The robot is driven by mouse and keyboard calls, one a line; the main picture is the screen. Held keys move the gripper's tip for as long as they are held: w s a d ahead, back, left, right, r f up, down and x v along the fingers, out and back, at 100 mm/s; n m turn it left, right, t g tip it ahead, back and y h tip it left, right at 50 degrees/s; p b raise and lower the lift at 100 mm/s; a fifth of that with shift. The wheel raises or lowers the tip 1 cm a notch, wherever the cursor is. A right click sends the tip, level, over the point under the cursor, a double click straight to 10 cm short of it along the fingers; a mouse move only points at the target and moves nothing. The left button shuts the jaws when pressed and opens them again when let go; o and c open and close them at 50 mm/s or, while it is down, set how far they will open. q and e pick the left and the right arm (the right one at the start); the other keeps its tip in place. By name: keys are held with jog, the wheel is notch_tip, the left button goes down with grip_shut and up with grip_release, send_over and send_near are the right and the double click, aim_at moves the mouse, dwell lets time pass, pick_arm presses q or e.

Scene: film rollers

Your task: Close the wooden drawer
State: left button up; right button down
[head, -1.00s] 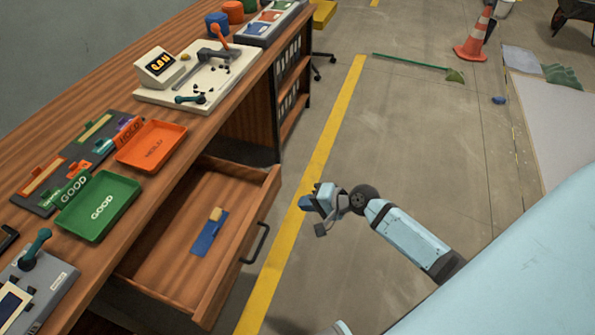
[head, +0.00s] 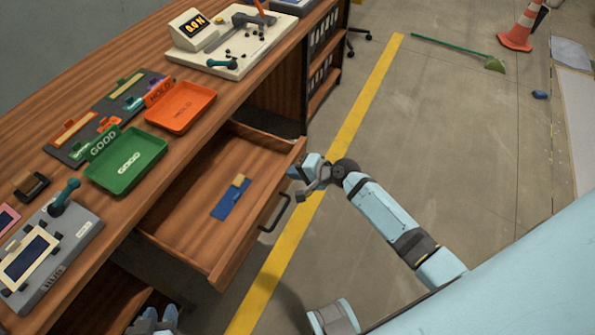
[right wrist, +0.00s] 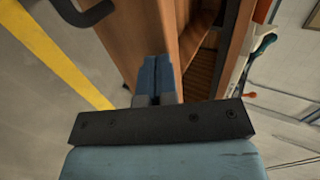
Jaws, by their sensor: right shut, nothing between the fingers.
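The wooden drawer (head: 175,238) stands pulled out from under the workbench, with its dark handle (head: 274,212) on the front panel. A blue item with a tan end (head: 231,197) lies inside it. My right gripper (head: 300,178) is shut and empty, by the far end of the drawer's front panel. In the right wrist view, its fingers (right wrist: 156,78) point towards the wooden panel (right wrist: 140,35), and the handle (right wrist: 85,12) shows at top left. Whether they touch the panel is unclear. My left gripper (head: 155,322) is partly in view at the bottom edge, below the drawer.
The wooden workbench (head: 60,130) carries a green GOOD tray (head: 125,172), an orange HOLD tray (head: 180,112), a white device (head: 240,50) and a grey device (head: 50,245). The floor beyond the yellow line (head: 360,103) is mostly clear. An orange cone (head: 520,30) stands far off.

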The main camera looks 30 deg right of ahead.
jog(key=w+a, duration=0.4)
jog(key=w, duration=0.2)
jog(key=w+a+b, duration=0.1)
jog(key=w+a, duration=0.4)
jog(key=w, duration=0.1)
jog(key=w+a+b, duration=0.1)
jog(key=w+a, duration=0.4)
jog(key=shift+w, duration=0.4)
jog(key=shift+d, duration=0.1)
